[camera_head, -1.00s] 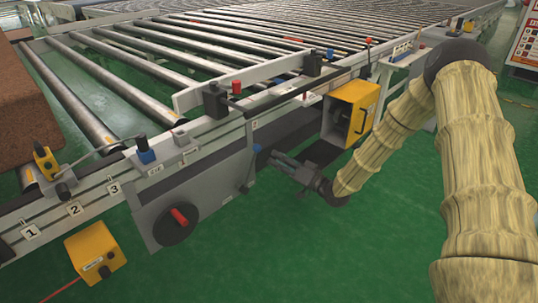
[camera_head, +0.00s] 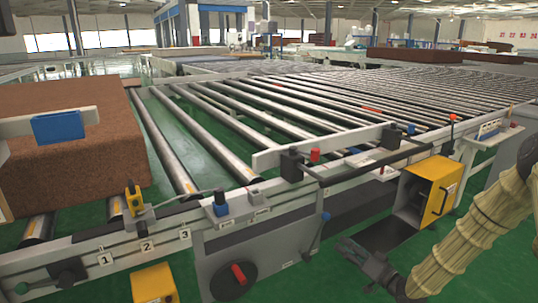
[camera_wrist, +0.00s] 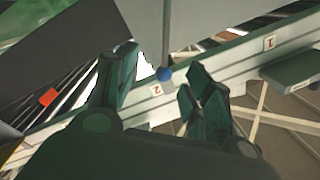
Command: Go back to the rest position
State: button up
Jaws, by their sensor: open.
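My gripper (camera_head: 362,252) is at the lower right of the head view, in front of the conveyor's side and below the open yellow box (camera_head: 438,193). Its fingers are apart and nothing is between them. The wrist view shows both fingers of my gripper (camera_wrist: 160,88) spread, with a blue ball knob (camera_wrist: 165,74) and a "2" label (camera_wrist: 156,90) beyond them. My arm, in a tan ribbed sleeve, reaches in from the right edge.
The roller conveyor (camera_head: 222,195) fills the middle, with a brown mattress block (camera_head: 75,95) on its left end. A grey panel with a red-handled dial (camera_head: 238,273) and a yellow control box (camera_head: 153,284) stand at the front. Green floor is clear at lower middle.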

jog(key=s+a+f+g+h, duration=0.3)
jog(key=s+a+f+g, duration=0.1)
jog(key=s+f, duration=0.6)
jog(key=s+a+f+g+h, duration=0.2)
jog(key=s+a+f+g, duration=0.25)
jog(key=s+f, duration=0.55)
jog(key=s+f+n+g+h, duration=0.1)
jog(key=s+f+g+h, duration=0.2)
jog(key=s, duration=0.9)
jog(key=s+f+g+h, duration=0.1)
jog(key=s+f+g, duration=0.35)
jog(key=s, duration=0.65)
jog(key=s+r+p, duration=0.3)
jog(key=r+p, duration=2.4)
jog(key=p, duration=0.1)
jog(key=shift+s+d+r+h, duration=0.15)
jog(key=shift+s+r+h, duration=0.05)
jog(key=shift+r+h, duration=0.2)
